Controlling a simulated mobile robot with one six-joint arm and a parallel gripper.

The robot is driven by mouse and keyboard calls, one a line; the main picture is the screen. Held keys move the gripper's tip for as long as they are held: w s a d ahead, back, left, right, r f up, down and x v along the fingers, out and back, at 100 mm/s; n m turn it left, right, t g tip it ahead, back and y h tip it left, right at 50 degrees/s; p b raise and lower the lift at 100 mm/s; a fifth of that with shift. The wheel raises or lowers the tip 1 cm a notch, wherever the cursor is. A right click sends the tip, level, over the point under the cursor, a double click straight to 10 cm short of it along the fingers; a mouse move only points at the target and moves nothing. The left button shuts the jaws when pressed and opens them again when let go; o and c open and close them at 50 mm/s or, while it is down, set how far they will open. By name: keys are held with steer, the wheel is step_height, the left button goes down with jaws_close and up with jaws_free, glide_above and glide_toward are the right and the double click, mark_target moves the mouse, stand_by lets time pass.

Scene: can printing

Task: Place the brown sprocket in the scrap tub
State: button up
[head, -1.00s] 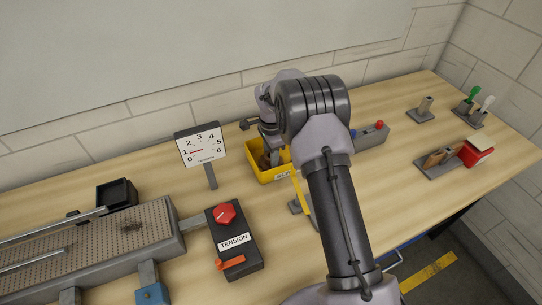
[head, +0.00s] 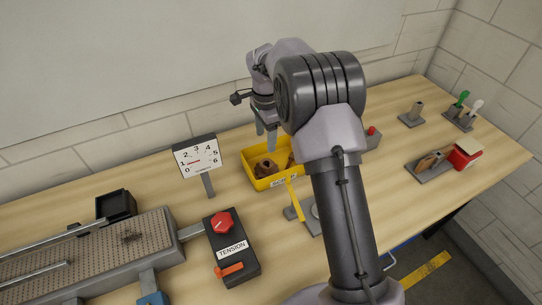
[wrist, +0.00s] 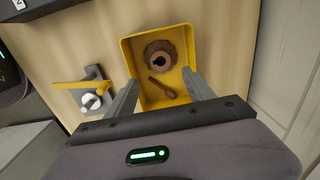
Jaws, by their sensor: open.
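The brown sprocket (wrist: 161,59) lies inside the yellow scrap tub (wrist: 127,56), near its far end in the wrist view. In the head view the sprocket (head: 265,168) shows inside the tub (head: 262,184). A small brown piece (wrist: 161,88) lies beside it in the tub. My gripper (wrist: 160,82) is open and empty, with its two fingers spread above the tub. In the head view my gripper (head: 266,136) is raised above the tub, apart from the sprocket.
A dial gauge on a post (head: 197,157) stands left of the tub. A tension box with a red knob (head: 232,247) and a perforated conveyor (head: 100,250) lie left. A yellow-armed fixture (head: 297,200) stands just in front of the tub. Tool holders stand at right.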

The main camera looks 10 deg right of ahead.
steer(key=s+a+r+n+t+y, duration=0.1)
steer(key=s+r+n, duration=0.2)
steer(key=s+r, duration=0.6)
steer(key=s+a+r+n+t, duration=0.1)
steer(key=s+r+n+t, duration=0.15)
steer(key=s+r, duration=0.6)
steer(key=s+a+n+t+y, duration=0.1)
steer(key=s+n, duration=0.4)
steer(key=s, duration=1.2)
steer(key=shift+s+a+r+t, duration=0.2)
steer(key=shift+a+r+t, duration=0.25)
steer(key=shift+t, duration=0.1)
steer(key=shift+n, duration=0.25)
